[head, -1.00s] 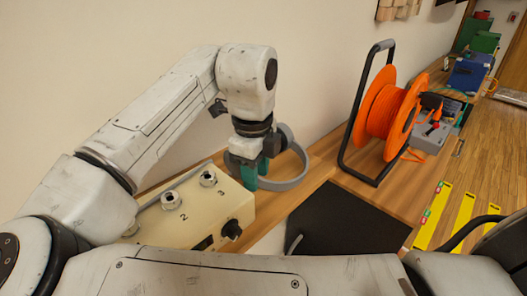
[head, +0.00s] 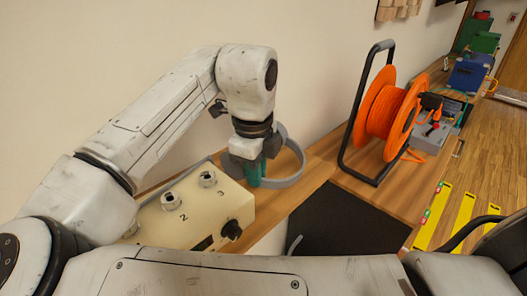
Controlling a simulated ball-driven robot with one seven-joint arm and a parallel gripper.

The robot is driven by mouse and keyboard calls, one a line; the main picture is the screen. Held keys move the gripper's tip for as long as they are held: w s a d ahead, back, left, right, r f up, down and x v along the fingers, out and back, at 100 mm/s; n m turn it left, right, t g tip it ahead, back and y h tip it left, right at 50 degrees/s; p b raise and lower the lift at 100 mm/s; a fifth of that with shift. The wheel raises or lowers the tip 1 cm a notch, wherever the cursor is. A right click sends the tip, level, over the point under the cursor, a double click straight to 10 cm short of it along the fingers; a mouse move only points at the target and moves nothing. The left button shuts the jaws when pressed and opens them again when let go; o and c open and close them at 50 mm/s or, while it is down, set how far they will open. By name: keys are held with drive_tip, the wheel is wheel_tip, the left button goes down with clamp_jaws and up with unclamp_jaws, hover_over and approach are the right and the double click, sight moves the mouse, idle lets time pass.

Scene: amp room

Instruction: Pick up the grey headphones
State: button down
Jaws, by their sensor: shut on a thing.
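The grey headphones (head: 292,174) show as a curved grey band beside the wall, behind and to the right of my gripper. My gripper (head: 257,176) points down with its teal fingertips close together at the band's left side. It is shut on the headphones. The gripper and wrist hide part of the band, and I cannot make out the ear cups clearly. The band is just right of the cream box, over the wooden bench top.
A cream box (head: 190,218) with numbered knobs stands left of the gripper. A black flat panel (head: 335,222) lies in front to the right. An orange cable reel (head: 388,112) on a black frame stands further right. Bare wooden bench (head: 325,160) lies between.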

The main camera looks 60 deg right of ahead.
drive_tip(key=shift+r, duration=0.1)
wheel_tip(320, 180, up, 18)
drive_tip(key=p, duration=0.1)
idle(0.5)
idle(1.1)
